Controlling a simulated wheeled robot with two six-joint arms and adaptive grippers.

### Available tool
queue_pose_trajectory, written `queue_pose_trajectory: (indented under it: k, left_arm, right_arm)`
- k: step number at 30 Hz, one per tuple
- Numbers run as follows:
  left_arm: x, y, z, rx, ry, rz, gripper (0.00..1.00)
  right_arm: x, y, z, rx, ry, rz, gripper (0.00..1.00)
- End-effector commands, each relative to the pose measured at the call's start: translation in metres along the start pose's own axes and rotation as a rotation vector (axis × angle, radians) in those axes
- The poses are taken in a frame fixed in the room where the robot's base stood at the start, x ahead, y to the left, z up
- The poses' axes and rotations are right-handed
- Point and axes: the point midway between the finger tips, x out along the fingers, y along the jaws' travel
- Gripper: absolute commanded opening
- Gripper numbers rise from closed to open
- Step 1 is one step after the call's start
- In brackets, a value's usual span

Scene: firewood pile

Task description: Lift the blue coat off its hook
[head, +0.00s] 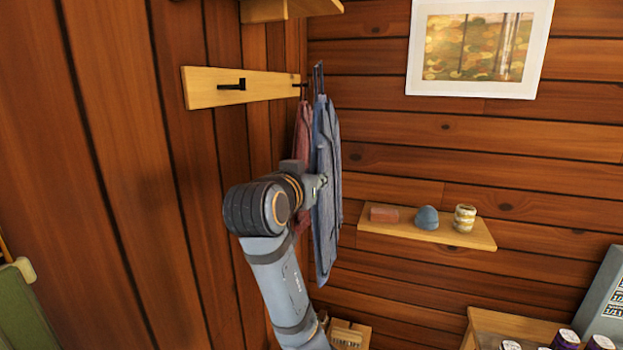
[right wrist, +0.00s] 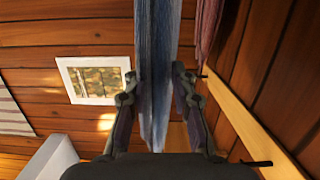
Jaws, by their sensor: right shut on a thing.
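The blue coat (head: 326,190) hangs upright near the corner, with a dark loop at its top a little above the end of the wooden hook rail (head: 212,88). I cannot tell whether the loop still touches a hook. My right gripper (head: 321,186) is shut on the coat around its mid-height. In the right wrist view the blue coat (right wrist: 157,45) runs between the two fingers of the right gripper (right wrist: 156,82). A red coat (head: 302,125) hangs just behind and left of it, partly hidden. My left gripper is not in view.
A black hook (head: 232,85) on the rail is empty. A small shelf (head: 455,238) to the right holds a brick-red block (head: 384,214), a blue rounded item (head: 427,218) and a striped jar (head: 465,218). A framed picture (head: 480,45) hangs above.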

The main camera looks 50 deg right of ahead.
Motion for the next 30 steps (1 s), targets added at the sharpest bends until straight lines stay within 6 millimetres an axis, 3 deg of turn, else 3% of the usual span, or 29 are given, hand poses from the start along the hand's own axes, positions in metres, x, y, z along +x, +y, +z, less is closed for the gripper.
queue_pose_trajectory:
  k: [15, 30]
  left_arm:
    - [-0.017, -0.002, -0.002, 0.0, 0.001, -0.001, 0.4]
    - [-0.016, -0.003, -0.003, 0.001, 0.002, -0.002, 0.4]
  right_arm:
    - [-0.003, 0.0, -0.023, 0.001, 0.004, 0.0, 0.0]
    - [-0.002, -0.004, -0.022, 0.001, 0.003, -0.003, 0.0]
